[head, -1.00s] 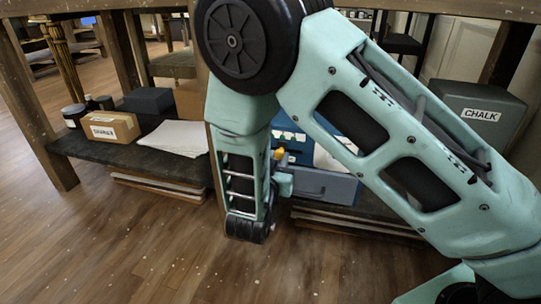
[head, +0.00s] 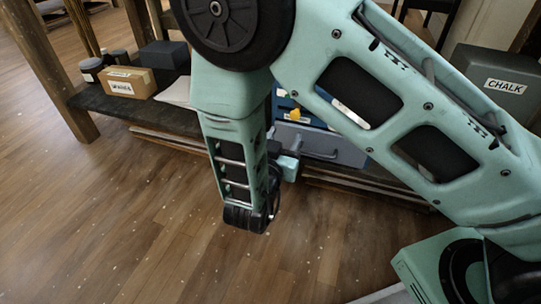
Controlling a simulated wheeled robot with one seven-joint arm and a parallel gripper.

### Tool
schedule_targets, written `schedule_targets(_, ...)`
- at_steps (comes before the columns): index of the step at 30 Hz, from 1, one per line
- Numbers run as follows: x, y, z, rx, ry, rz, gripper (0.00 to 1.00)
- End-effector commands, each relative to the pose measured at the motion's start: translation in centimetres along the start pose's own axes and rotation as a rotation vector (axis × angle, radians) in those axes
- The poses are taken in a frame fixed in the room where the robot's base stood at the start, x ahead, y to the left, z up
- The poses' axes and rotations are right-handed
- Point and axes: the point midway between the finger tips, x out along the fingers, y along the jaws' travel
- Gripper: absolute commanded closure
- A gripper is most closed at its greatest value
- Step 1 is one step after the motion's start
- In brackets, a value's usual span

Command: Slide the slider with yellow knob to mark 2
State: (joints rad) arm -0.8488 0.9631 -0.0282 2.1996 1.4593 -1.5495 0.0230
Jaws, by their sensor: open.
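A grey-blue drawer-like front (head: 325,144) is below the knob. My gripper (head: 289,167) shows only in part, as a pale teal block past my wrist, below the knob in the picture. It appears apart from the knob. Its fingertips are hidden, and nothing is seen held.
A low dark shelf (head: 118,106) carries a labelled tan box (head: 128,83), a dark box (head: 165,57) and dark jars (head: 90,70). A grey CHALK box (head: 497,68) stands at right. A wooden table leg (head: 55,65) stands at left. The wooden floor (head: 130,220) in front is clear.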

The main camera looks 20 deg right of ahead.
Motion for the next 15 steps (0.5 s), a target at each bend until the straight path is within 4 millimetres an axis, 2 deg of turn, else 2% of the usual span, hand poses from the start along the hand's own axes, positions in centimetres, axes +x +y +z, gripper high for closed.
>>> schedule_targets(3, -3.0, -0.1, -0.5, -0.002, -0.001, -0.005, 0.53)
schedule_targets(9, -7.1, 0.0, -0.3, -0.001, -0.001, -0.004, 0.53)
schedule_targets(15, -9.5, 0.0, -0.1, -0.001, 0.000, -0.002, 0.53)
